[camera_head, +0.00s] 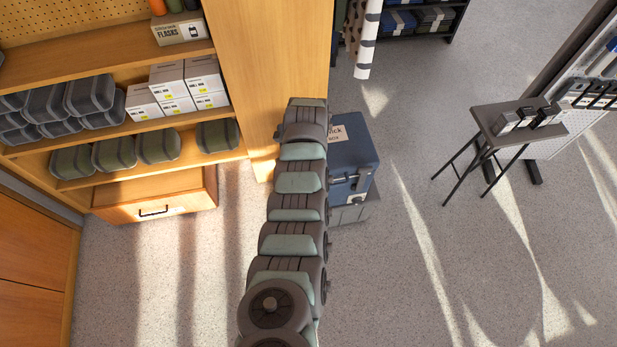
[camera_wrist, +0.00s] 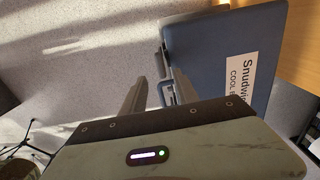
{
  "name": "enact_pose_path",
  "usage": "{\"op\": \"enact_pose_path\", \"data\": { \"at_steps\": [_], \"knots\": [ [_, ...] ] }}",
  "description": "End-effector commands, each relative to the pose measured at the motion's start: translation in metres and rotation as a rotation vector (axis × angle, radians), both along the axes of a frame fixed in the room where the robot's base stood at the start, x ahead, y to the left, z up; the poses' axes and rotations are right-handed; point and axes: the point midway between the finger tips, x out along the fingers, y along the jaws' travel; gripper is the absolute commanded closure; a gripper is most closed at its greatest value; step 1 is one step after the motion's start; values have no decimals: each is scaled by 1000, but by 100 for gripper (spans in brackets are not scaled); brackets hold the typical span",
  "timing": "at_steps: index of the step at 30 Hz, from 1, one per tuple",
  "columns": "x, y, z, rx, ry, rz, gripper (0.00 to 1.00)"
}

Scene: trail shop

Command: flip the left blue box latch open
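The blue box (camera_head: 352,155) stands just right of the end of my arm in the head view, with latch hardware on its front face. In the wrist view the blue box (camera_wrist: 215,50) fills the upper right and carries a white label. The right finger is close beside the loop; contact is unclear. My arm hides the gripper in the head view.
A wooden shelf unit (camera_head: 268,60) stands close to the left of the box. The box rests on a low grey base (camera_head: 350,212). A small folding table (camera_head: 490,118) stands farther right. The floor (camera_head: 420,260) between is clear.

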Motion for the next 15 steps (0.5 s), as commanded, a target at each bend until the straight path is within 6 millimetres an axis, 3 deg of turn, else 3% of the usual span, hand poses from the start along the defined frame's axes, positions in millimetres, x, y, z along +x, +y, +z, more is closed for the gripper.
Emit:
{"op": "enact_pose_path", "data": {
  "at_steps": [10,15],
  "knots": [
    [0,0,-55,1,-1,0,64],
    [0,-1,-67,0,1,0,64]
  ]
}}
